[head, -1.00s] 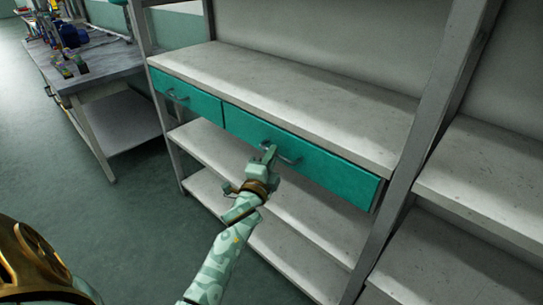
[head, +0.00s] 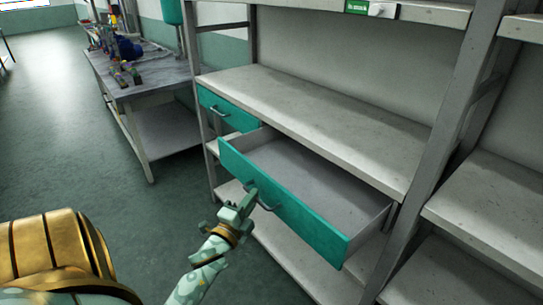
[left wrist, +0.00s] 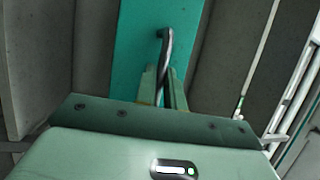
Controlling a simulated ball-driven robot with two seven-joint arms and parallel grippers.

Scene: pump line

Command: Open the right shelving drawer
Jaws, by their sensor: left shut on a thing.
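The right shelving drawer (head: 283,203) has a teal front and a grey inside. In the head view it stands pulled out from under the shelf board, and its inside looks empty. My left gripper (head: 247,199) is at the drawer front, shut on its curved metal handle (head: 268,203). In the left wrist view the handle (left wrist: 167,50) runs down between the two fingers (left wrist: 162,88) against the teal front. The left drawer (head: 228,110) is closed beside it. My right gripper does not show.
The grey shelf board (head: 320,120) above the drawers is bare. A shelf post (head: 437,150) stands close to the drawer's right. A workbench (head: 150,80) with blue pump parts stands at the back left. The floor (head: 70,150) at left is clear.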

